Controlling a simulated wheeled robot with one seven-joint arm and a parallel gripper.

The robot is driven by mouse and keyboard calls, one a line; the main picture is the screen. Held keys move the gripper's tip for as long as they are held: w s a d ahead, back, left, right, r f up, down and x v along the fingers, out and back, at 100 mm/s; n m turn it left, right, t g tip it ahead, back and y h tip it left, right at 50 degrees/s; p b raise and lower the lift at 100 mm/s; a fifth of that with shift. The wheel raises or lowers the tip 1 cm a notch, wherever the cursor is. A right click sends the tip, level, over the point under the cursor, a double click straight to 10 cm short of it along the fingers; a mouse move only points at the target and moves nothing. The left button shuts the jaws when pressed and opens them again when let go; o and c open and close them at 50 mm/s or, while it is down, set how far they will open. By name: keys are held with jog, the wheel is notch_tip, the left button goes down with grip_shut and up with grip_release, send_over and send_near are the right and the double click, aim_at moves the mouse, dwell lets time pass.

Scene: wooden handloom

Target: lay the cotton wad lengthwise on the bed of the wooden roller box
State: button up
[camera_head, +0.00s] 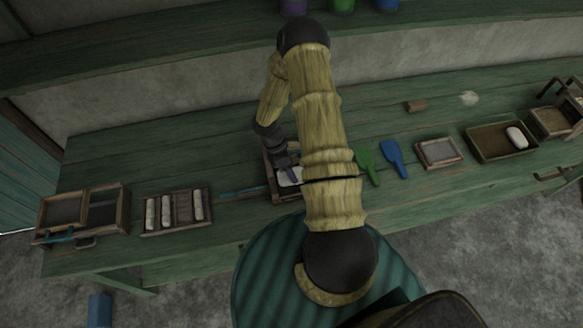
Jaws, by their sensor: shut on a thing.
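A wooden box (270,184), which I take for the roller box, stands on the green table at the middle, partly hidden by my arm. My gripper (289,168) points down into it. A white piece (288,179), seemingly the cotton wad, shows at the fingertips, inside the box outline. My gripper is shut on it. The fingers are small and dark here, and I cannot tell whether the wad touches the bed or which way it lies. The right part of the box is hidden behind my arm.
To the left are a slotted tray (183,222) with several white rolls and a two-part wooden box (123,222). To the right are green (366,160) and blue paddles (393,153), a small frame (438,153) and a tray (487,157) holding a white piece (516,138). The back left is clear.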

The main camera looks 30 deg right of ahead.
jog(key=shift+f+b, duration=0.45)
jog(key=shift+f, duration=0.5)
jog(key=o, duration=0.9)
jog(key=shift+c, duration=0.2)
jog(key=shift+s+r, duration=0.1)
jog(key=shift+d, duration=0.1)
jog(key=shift+c, duration=1)
jog(key=shift+o, duration=0.2)
